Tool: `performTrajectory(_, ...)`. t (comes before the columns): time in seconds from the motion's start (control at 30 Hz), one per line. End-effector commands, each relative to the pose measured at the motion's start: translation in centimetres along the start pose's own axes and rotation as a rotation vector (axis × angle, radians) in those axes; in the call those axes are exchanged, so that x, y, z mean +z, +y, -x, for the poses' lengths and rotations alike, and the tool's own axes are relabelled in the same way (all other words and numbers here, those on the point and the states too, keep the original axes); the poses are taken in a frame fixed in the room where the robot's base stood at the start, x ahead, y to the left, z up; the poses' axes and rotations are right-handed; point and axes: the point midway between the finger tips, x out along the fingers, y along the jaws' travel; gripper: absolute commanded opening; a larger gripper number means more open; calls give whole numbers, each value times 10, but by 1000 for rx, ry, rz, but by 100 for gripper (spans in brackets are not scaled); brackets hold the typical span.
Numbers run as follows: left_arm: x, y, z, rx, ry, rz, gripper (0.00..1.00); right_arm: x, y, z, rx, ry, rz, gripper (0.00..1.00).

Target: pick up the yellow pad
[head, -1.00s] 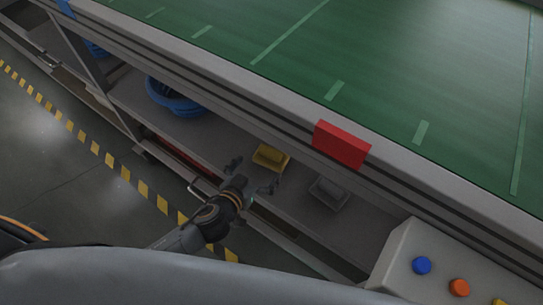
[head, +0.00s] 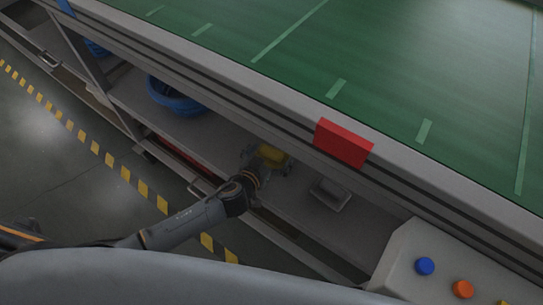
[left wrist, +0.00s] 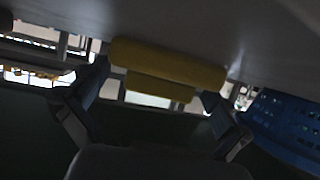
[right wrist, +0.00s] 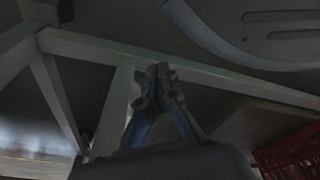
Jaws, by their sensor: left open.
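The yellow pad (head: 275,153) lies on the shelf under the green-topped table, partly hidden by my left gripper in the head view. My left gripper (head: 268,163) is open right at the pad, its fingers spread to either side. In the left wrist view the pad (left wrist: 168,62) shows as a wide yellow block with a narrower step, between the two spread fingertips (left wrist: 155,82). It is not gripped; whether a finger touches it I cannot tell. My right gripper (right wrist: 159,82) shows only in the right wrist view, its fingertips together and holding nothing.
A grey block-like tray (head: 330,194) sits on the shelf to the right of the pad. A blue coil or basin (head: 176,97) is further left on the shelf. The table edge with a red plate (head: 343,144) overhangs above. A button box (head: 405,250) stands at the lower right.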

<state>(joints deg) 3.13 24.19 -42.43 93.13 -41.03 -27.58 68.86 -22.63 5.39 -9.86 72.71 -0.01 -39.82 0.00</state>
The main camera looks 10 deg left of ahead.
Motion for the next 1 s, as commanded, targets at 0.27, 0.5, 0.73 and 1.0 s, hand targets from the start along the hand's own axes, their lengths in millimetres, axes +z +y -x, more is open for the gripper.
performTrajectory(0.27,0,0,0,0,0,0,62,4,0,-2,1,-6,-1,0)
performTrajectory(0.5,-1,0,0,-1,0,0,62,5,0,-2,0,-5,-1,0)
performTrajectory(0.73,-10,-1,4,-1,1,1,62,10,0,-3,-1,-3,1,0)
performTrajectory(1.0,-38,0,16,0,3,2,62,46,-2,-19,-4,-32,6,0)
